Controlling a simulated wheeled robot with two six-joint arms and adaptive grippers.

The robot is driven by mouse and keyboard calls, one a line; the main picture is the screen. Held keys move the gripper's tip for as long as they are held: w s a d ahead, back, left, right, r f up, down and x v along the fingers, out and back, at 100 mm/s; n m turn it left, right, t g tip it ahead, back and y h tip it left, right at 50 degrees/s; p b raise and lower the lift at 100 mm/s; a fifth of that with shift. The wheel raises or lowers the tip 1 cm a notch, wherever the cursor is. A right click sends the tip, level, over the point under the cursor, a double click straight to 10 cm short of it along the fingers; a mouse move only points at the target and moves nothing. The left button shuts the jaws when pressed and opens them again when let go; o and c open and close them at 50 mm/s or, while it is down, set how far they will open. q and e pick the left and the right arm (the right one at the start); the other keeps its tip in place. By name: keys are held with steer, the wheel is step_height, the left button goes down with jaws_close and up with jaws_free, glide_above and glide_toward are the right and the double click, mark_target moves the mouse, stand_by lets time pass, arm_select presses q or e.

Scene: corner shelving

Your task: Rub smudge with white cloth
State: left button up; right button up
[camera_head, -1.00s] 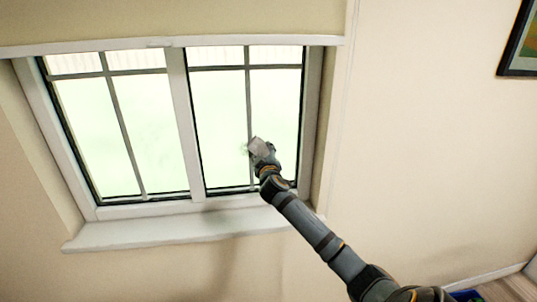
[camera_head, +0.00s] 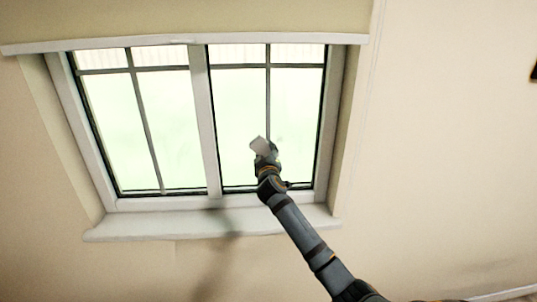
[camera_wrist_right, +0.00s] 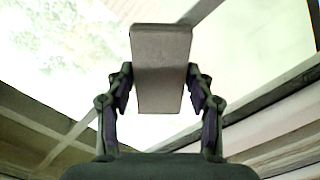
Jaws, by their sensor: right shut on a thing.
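My right gripper (camera_head: 267,157) is shut on the white cloth (camera_head: 259,146), which looks like a stiff pale grey block. It holds the cloth in front of the right window pane, over the pane's vertical bar and a little to its left. In the right wrist view the cloth (camera_wrist_right: 160,65) stands up between the two fingers (camera_wrist_right: 160,98). A speckled grey-green patch, probably the smudge (camera_wrist_right: 62,30), shows at the upper left there. In the head view the smudge is not clear and may be behind the cloth. I cannot tell whether the cloth touches the glass. My left gripper is out of view.
The window (camera_head: 205,125) has white frames and thin dark bars. A white sill (camera_head: 150,227) juts out below it, under my right arm. Bare wall (camera_head: 450,150) lies to the right.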

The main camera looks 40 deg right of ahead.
mark_target(256, 145)
steer(key=a, duration=0.1)
steer(key=w+a+r, duration=0.1)
steer(key=shift+w+a+r, duration=0.1)
steer(key=shift+w+a, duration=0.2)
steer(key=shift+r+p, duration=0.75)
steer(key=shift+r, duration=0.05)
steer(key=shift+s+d+f, duration=0.1)
steer(key=shift+s+d, duration=0.4)
steer(key=shift+d, duration=0.3)
steer(key=shift+s+d+f, duration=0.1)
steer(key=shift+s+d, duration=0.35)
steer(key=shift+d, duration=0.3)
steer(key=shift+s+d, duration=0.5)
steer(key=shift+d, duration=0.3)
steer(key=shift+s+d, duration=0.45)
steer(key=shift+d, duration=0.3)
steer(key=shift+s+d, duration=0.25)
steer(key=shift+d, duration=0.15)
steer(key=shift+s+d, duration=0.35)
steer(key=shift+d, duration=0.2)
steer(key=shift+s+d, duration=0.3)
steer(key=shift+d, duration=0.25)
steer(key=shift+a, duration=0.15)
